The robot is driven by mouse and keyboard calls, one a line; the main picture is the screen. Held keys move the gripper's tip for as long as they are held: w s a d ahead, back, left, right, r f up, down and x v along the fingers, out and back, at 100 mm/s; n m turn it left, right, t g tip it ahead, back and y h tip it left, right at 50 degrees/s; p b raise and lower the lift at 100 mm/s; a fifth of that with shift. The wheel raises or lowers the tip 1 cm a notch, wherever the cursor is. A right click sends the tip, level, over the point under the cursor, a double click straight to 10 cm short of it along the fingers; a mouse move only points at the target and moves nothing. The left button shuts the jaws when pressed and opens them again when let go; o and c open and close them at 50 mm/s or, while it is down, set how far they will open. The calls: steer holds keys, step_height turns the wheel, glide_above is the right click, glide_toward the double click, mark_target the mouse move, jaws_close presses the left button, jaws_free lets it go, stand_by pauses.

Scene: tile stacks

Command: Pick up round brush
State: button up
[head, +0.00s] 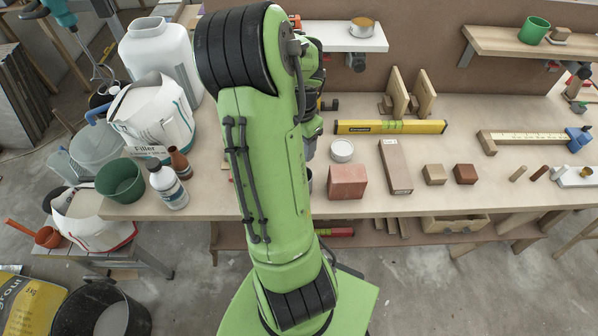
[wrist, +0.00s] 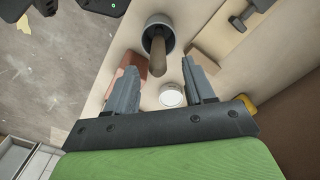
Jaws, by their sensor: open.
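A wooden handle (wrist: 157,57), which looks like the round brush's, sticks out of a round dark grey cup (wrist: 147,32) in the wrist view. The brush's lower end is hidden in the cup. My gripper (wrist: 160,66) is open and empty, one finger on each side of the line to the handle. The handle's near end lies between the fingertips in the picture; whether it is at their depth I cannot tell. In the head view my green arm hides the brush and most of the gripper.
A red block (head: 347,181) and a white round tin (head: 342,150) stand on the workbench (head: 270,204) close to the gripper. A white bottle (head: 168,186) and green pot (head: 121,181) stand left.

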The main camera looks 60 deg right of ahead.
step_height(320, 180, down, 6)
steer(key=shift+s+f+b, duration=0.15)
steer(key=shift+f+b, duration=0.05)
steer(key=shift+b, duration=0.3)
steer(key=shift+r, duration=0.1)
steer(key=shift+c, duration=0.4)
jaws_close()
